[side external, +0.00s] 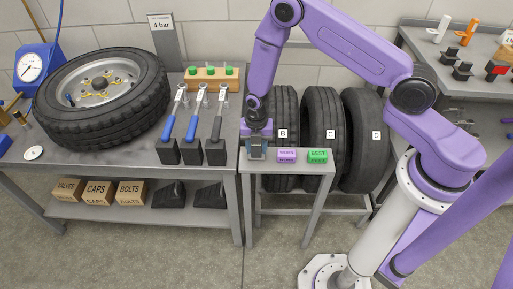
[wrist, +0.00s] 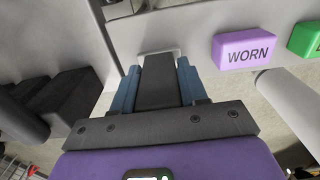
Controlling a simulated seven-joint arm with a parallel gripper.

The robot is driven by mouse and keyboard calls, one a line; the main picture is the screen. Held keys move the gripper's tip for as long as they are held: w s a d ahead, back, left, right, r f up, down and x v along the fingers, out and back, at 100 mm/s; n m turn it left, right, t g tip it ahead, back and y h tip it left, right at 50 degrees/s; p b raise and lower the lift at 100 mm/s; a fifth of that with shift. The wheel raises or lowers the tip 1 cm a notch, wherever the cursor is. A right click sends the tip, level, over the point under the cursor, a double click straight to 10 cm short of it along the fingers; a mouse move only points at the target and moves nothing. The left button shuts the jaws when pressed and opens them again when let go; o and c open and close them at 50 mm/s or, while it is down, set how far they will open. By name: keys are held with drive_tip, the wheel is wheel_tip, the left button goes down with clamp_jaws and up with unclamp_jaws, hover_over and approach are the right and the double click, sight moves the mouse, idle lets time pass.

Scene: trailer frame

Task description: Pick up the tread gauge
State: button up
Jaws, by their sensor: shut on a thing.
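My gripper (side external: 257,147) is low over the left end of the narrow grey stand, left of the purple block, in the side view. In the wrist view its blue fingers (wrist: 157,72) are on either side of a dark grey, flat-sided piece (wrist: 157,92) with a pale edge at its far end. I take this piece to be the tread gauge; its markings do not show. In the side view it is mostly hidden by the fingers. I cannot tell whether it touches the stand.
A purple block marked WORN (wrist: 246,50) and a green block (side external: 318,156) sit on the stand (side external: 290,171). Tyres (side external: 322,110) stand behind it. Left are a bench with a wheel (side external: 100,95) and several upright handled tools (side external: 193,125).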

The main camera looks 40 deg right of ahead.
drive_tip(key=shift+r, duration=0.4)
wheel_tip(320, 180, up, 2)
drive_tip(key=shift+s+r, duration=0.1)
drive_tip(key=shift+r, duration=0.05)
drive_tip(key=s+d+r, duration=0.2)
drive_tip(key=s+r, duration=0.7)
drive_tip(key=s, duration=0.4)
drive_tip(key=w+d+f+m, duration=0.2)
drive_tip(key=w+d+m, duration=0.35)
drive_tip(key=d, duration=0.75)
drive_tip(key=w+d+f+m, duration=0.1)
drive_tip(key=w+d+m, duration=0.2)
drive_tip(key=w+d, duration=0.7)
drive_tip(key=s+d+f+m, duration=0.15)
drive_tip(key=s+d, duration=0.25)
drive_tip(key=d, duration=0.7)
drive_tip(key=s+d+m, duration=0.3)
drive_tip(key=s+d, duration=0.2)
drive_tip(key=d, duration=0.6)
drive_tip(key=s+d+f+m, duration=0.15)
drive_tip(key=s+d, duration=0.25)
drive_tip(key=d, duration=0.6)
drive_tip(key=shift+m, duration=0.45)
drive_tip(key=shift+d+f, duration=0.2)
drive_tip(key=shift+f, duration=2.4)
